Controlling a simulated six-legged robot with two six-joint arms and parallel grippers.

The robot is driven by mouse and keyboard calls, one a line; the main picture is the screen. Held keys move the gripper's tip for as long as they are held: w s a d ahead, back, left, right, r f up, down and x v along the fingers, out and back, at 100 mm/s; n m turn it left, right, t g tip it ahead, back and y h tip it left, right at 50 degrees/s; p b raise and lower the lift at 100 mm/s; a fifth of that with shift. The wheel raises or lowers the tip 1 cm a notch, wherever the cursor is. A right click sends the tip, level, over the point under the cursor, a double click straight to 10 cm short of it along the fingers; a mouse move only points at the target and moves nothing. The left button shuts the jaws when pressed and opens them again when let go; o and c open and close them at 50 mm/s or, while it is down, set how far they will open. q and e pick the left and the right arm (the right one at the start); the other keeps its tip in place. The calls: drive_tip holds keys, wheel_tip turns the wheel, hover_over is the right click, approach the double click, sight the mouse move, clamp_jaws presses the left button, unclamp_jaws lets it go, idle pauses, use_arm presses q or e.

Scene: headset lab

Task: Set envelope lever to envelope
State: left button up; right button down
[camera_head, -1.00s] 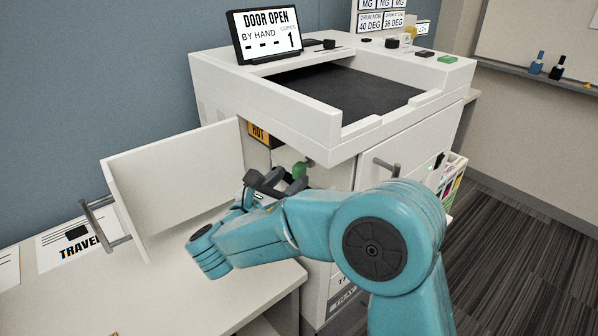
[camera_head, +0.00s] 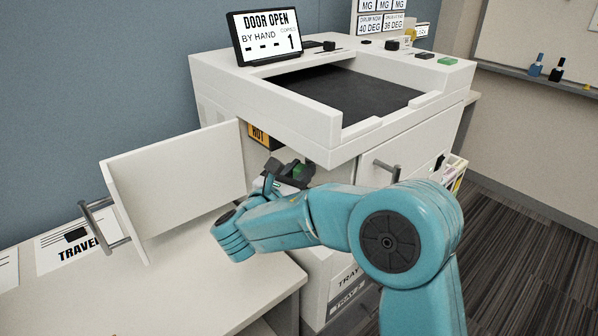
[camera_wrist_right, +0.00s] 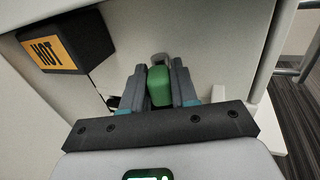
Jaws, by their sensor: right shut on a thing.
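The envelope lever's green knob (camera_wrist_right: 160,86) sits between the two fingers of my right gripper (camera_wrist_right: 160,90) in the right wrist view, and the fingers are shut on it. In the head view the right gripper (camera_head: 290,172) reaches into the opening at the front of the white copier, with the green knob (camera_head: 299,170) partly hidden by the fingers. The lever's grey end shows just beyond the knob in the wrist view. Any marking for the lever's positions is not visible. My left gripper is not in view.
A white door (camera_head: 180,185) stands open left of the opening, with a grey handle. A black block with an orange HOT label (camera_wrist_right: 55,52) lies left of the gripper. The screen (camera_head: 265,34) reads DOOR OPEN. A table (camera_head: 200,290) extends in front.

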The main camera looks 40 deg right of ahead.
drive_tip(key=shift+s+d+n+t+y+b, duration=0.1)
drive_tip(key=shift+s+n+t+y+b, duration=0.1)
drive_tip(key=shift+n+t+y, duration=0.35)
drive_tip(key=shift+s+d+n+t+y+b, duration=0.2)
drive_tip(key=shift+n+t, duration=0.35)
drive_tip(key=shift+t, duration=0.4)
drive_tip(key=shift+a, duration=0.15)
drive_tip(key=c, duration=1)
unclamp_jaws()
drive_tip(key=shift+o, duration=0.2)
drive_tip(key=v, duration=1.6)
drive_tip(key=shift+p, duration=0.35)
drive_tip(key=shift+s+a, duration=0.1)
